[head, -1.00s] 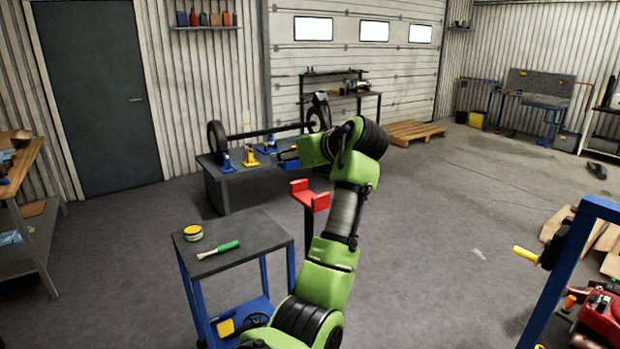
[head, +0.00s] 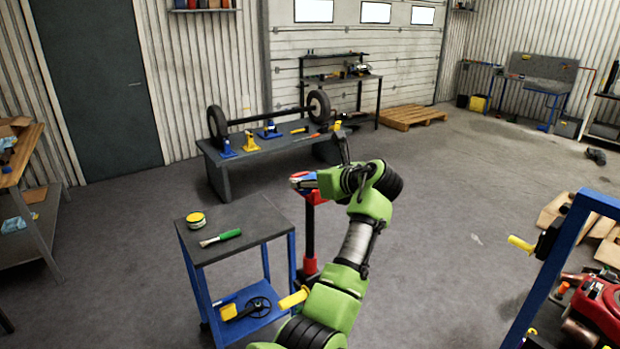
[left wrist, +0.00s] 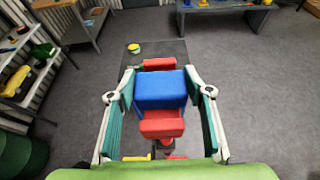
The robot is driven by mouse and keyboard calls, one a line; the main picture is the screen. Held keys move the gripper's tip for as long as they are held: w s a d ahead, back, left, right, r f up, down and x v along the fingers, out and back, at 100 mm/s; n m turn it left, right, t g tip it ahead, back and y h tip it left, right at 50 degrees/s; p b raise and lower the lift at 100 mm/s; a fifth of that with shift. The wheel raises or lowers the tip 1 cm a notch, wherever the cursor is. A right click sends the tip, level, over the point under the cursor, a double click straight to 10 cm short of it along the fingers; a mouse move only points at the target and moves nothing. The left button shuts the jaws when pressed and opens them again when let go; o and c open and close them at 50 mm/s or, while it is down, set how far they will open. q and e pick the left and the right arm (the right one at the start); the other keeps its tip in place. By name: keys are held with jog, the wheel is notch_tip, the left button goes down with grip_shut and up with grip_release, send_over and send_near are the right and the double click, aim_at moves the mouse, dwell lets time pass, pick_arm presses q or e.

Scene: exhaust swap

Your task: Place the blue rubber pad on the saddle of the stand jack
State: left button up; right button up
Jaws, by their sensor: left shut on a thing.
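The blue rubber pad (left wrist: 160,88) shows in the left wrist view between my left gripper's (left wrist: 160,80) two fingers, which are shut on its sides. The pad lies over the red saddle (left wrist: 162,125), with one red lip showing at each end of it. I cannot tell whether the pad bears fully on the saddle. In the head view my left gripper (head: 304,180) is at the top of the stand jack (head: 310,232), a black post with a red saddle. My arm hides part of the saddle and pad there. My right gripper is not in view.
A trolley (head: 240,250) with a tin (head: 195,219) and a green-handled brush (head: 220,238) stands left of the jack. Behind is a low bench (head: 222,168) with an axle and small jacks. A blue frame (head: 555,262) stands at the right. The floor between is mostly clear.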

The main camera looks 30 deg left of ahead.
pick_arm(q)
jog(key=o, duration=1.2)
jog(key=shift+f, duration=0.1)
jog(key=shift+c, duration=0.2)
jog(key=shift+s+d+r, duration=0.1)
jog(key=shift+d+r, duration=0.1)
jog(key=shift+d, duration=0.05)
jog(key=b+v, duration=0.3)
jog(key=v, duration=0.8)
jog(key=shift+d+b, duration=0.2)
jog(key=shift+b, duration=0.1)
jog(key=shift+s+r, duration=0.1)
